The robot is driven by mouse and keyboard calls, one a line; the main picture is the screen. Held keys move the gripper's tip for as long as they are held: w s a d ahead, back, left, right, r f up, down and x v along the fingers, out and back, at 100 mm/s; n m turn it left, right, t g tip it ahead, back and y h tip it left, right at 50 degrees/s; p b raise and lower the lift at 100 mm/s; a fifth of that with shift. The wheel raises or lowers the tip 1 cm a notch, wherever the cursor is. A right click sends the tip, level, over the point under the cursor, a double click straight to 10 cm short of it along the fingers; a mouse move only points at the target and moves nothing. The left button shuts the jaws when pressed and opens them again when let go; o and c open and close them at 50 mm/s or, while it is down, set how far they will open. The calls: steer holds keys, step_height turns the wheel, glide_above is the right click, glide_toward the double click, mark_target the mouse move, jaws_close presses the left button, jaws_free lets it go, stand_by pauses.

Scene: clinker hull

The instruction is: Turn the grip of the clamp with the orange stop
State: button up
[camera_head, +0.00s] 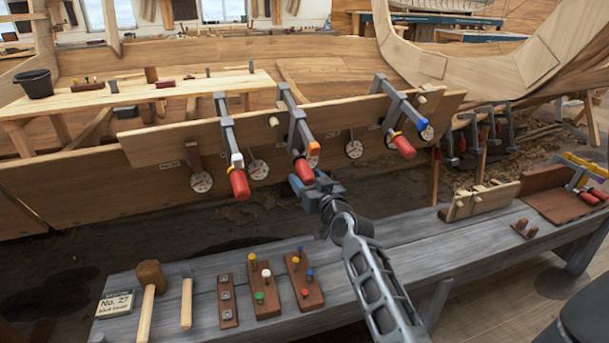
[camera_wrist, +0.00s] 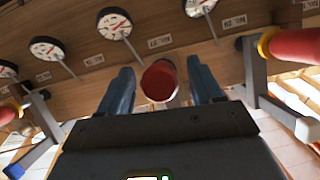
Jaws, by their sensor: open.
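The clamp with the orange stop (camera_head: 314,148) is the middle of three on the plank, its dark bar (camera_head: 297,115) reaching over the top edge. Its red grip (camera_head: 304,172) hangs below the bar, tilted. My gripper (camera_head: 308,186) is at the lower end of this grip. In the wrist view the red grip (camera_wrist: 160,80) shows nearly end-on between my two blue fingers (camera_wrist: 160,88), with a gap on each side. My gripper is open. The orange stop is not visible in the wrist view.
The clamp with the white stop (camera_head: 237,160) is to the left and the one with the blue stop (camera_head: 422,124) to the right. Round dials (camera_head: 258,169) hang along the plank (camera_head: 200,140). Below is a grey bench (camera_head: 385,250) with a mallet (camera_head: 150,285) and peg blocks.

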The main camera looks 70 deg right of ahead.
steer(key=shift+x, duration=1)
steer(key=c, duration=1)
steer(key=shift+o, duration=0.2)
steer(key=shift+f+b, duration=0.15)
steer(key=shift+b, duration=0.5)
steer(key=shift+f+m+t+y+b, duration=0.15)
steer(key=shift+m+t+y+b, duration=0.2)
steer(key=shift+b, duration=0.75)
steer(key=m+t+b, duration=0.1)
steer(key=b, duration=0.3)
steer(key=shift+a+y, duration=0.1)
steer(key=shift+y, duration=0.25)
steer(key=m+t+y+b, duration=0.1)
steer(key=b, duration=0.1)
steer(key=m+t+b, duration=0.1)
steer(key=m+b, duration=0.1)
steer(key=b, duration=0.1)
steer(key=shift+w+a+r+y, duration=0.1)
steer(key=shift+r+y, duration=0.2)
steer(key=shift+y, duration=0.1)
